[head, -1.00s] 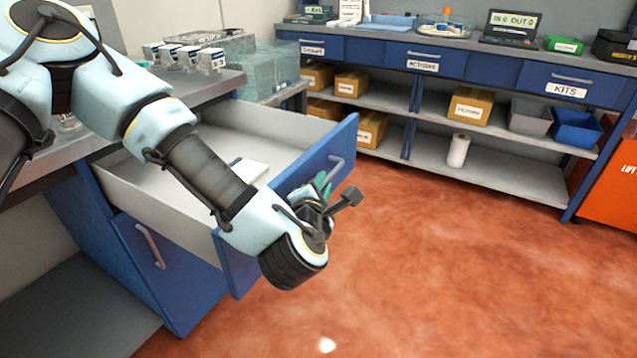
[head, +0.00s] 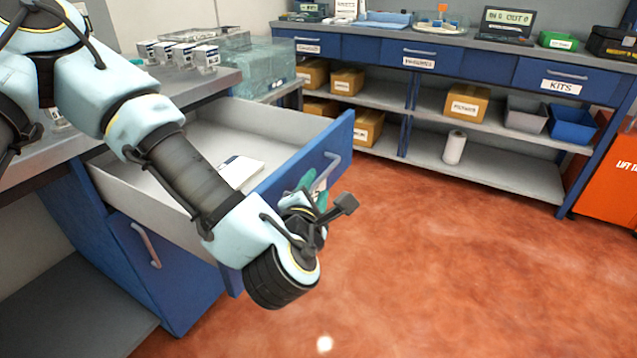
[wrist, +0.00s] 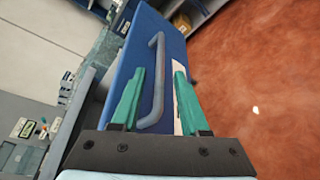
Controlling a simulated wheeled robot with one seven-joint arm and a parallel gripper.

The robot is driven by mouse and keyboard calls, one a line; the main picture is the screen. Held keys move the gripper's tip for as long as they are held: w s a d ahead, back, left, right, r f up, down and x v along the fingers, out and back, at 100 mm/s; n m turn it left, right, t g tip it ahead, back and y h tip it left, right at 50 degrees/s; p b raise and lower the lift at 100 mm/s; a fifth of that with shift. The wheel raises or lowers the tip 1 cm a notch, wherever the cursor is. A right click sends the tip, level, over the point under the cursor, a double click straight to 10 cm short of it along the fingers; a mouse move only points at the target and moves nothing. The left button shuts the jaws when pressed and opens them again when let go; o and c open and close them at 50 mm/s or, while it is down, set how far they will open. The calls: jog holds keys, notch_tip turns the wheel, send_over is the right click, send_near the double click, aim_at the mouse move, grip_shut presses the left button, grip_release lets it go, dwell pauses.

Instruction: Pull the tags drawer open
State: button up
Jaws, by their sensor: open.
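The drawer (head: 282,180) under the left counter stands well open; its blue front faces right and its pale inside shows. A white label strip (wrist: 178,112) on its front is unreadable, so I cannot confirm that it says tags. The grey bar handle (head: 332,168) is on the front. My gripper (head: 312,187) is at the front, near the handle, with teal fingers. In the wrist view my gripper (wrist: 159,72) is open, and the handle (wrist: 158,75) appears between its fingers. I cannot tell whether they touch it.
A white booklet (head: 240,170) lies in the drawer. A blue cupboard door (head: 165,265) is below it. Clear boxes (head: 255,68) stand behind. A shelf bench with blue drawers (head: 450,62) is at the back, an orange cabinet (head: 610,165) at the right. The red floor (head: 430,260) is clear.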

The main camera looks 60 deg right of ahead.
jog(key=v, duration=0.7)
jog(key=shift+b, duration=0.3)
